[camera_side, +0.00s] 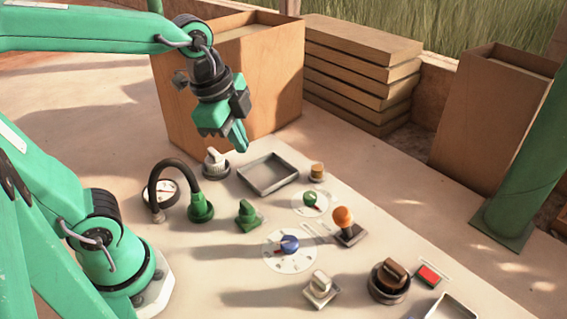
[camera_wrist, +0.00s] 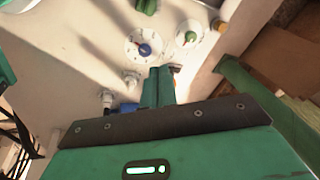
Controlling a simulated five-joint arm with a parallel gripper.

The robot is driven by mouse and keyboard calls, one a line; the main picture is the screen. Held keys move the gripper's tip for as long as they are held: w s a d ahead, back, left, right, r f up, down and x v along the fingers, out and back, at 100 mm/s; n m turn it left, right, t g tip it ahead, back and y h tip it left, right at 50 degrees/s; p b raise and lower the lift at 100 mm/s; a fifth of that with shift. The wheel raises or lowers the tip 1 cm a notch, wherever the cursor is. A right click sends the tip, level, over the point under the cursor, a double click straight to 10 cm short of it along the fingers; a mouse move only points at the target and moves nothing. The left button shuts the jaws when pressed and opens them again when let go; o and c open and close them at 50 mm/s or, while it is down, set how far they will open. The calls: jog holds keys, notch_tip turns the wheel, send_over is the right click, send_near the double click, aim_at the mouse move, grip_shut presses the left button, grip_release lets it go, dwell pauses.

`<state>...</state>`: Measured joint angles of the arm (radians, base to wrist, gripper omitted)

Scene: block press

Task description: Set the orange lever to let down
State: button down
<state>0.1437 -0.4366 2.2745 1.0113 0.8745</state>
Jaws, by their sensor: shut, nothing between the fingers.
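The orange lever (camera_side: 342,215) has a round orange knob and stands on a small dark base, in the right half of the side view. Its stem is mostly hidden under the knob, and the knob sits slightly left of the base's middle. My gripper (camera_side: 238,143) is shut and empty. It hangs above the panel, up and to the left of the lever, clear of it. In the wrist view my shut fingers (camera_wrist: 159,84) point into the panel, and I cannot make out the lever clearly there.
A blue dial (camera_side: 289,245) and a green dial (camera_side: 310,199) flank the lever. A grey tray (camera_side: 247,179), a green knob (camera_side: 248,214), a black hose (camera_side: 168,164), a dark brown knob (camera_side: 390,277) and a red button (camera_side: 429,274) are also on the panel. A tall box (camera_side: 270,85) stands behind my gripper.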

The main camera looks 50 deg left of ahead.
jog(key=w+d+f+m+g, duration=0.25)
jog(key=w+d+m, duration=0.3)
jog(key=m, duration=0.75)
jog(key=m+g+y, duration=0.1)
jog(key=m+g, duration=0.2)
jog(key=m, duration=1.1)
send_over(345, 225)
jog(key=s+a, duration=0.2)
jog(key=s, duration=0.3)
notch_tip(345, 225, down, 5)
jog(key=shift+w+a+r+t, duration=0.15)
jog(key=shift+w+r+t, duration=0.05)
jog(key=shift+t, duration=0.05)
jog(key=shift+f, duration=0.15)
notch_tip(345, 225, down, 9)
jog(key=w, duration=0.2)
jog(key=shift+w, duration=0.2)
jog(key=shift+w, duration=0.15)
